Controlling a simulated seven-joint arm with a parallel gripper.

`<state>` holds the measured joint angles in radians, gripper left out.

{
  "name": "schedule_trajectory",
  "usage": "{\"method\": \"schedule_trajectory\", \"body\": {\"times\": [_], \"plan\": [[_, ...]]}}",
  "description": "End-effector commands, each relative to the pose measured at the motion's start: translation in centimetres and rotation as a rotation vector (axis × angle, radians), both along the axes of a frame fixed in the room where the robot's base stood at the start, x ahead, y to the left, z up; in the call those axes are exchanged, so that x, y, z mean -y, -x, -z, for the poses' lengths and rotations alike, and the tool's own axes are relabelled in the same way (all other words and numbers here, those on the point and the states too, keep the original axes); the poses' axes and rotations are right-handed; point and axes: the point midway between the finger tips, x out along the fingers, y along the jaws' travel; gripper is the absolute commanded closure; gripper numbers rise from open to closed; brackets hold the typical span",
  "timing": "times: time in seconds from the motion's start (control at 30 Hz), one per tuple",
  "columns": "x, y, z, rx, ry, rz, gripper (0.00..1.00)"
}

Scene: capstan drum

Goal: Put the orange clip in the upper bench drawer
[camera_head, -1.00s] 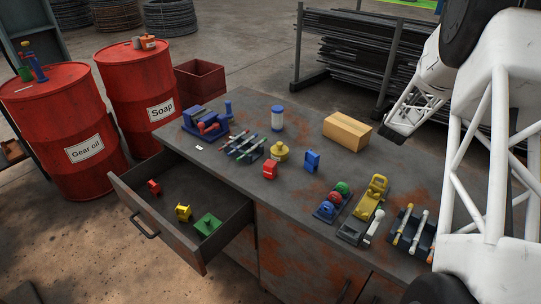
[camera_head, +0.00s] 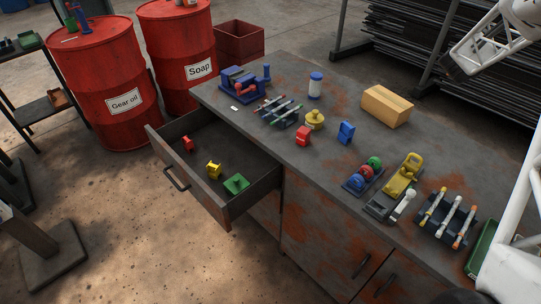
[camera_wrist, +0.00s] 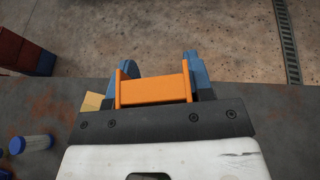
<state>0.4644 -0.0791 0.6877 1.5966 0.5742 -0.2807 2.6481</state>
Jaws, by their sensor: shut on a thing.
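The orange clip (camera_wrist: 152,89) shows in the wrist view as a block with raised flanges at both ends. My gripper (camera_wrist: 160,68) is shut on it, with a blue finger on each side. In the head view the dark end of my gripper (camera_head: 455,66) is at the upper right, high and beyond the bench. The clip cannot be made out there. The upper bench drawer (camera_head: 208,201) is pulled open at the bench's left end. It holds a red piece (camera_head: 188,143), a yellow piece (camera_head: 214,169) and a green piece (camera_head: 236,184), with bare floor between them.
The bench top (camera_head: 300,165) carries a blue vise (camera_head: 242,84), a blue-and-white jar (camera_head: 315,86), a cardboard box (camera_head: 386,105), a yellow knob-like piece (camera_head: 314,120) and tool racks (camera_head: 446,218). Red drums (camera_head: 110,85) stand at left. A metal stock rack (camera_head: 425,45) stands behind.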

Motion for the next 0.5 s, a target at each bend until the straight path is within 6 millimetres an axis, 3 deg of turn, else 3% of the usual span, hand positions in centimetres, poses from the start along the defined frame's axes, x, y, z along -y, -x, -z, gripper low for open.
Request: {"method": "schedule_trajectory", "body": {"times": [0.23, 0.5], "plan": [[0.0, 0.0, -3.0, 0.002, -0.001, 0.001, 0.75], [-2.6, -1.4, -2.4, -0.001, -0.001, -0.035, 0.75]]}}
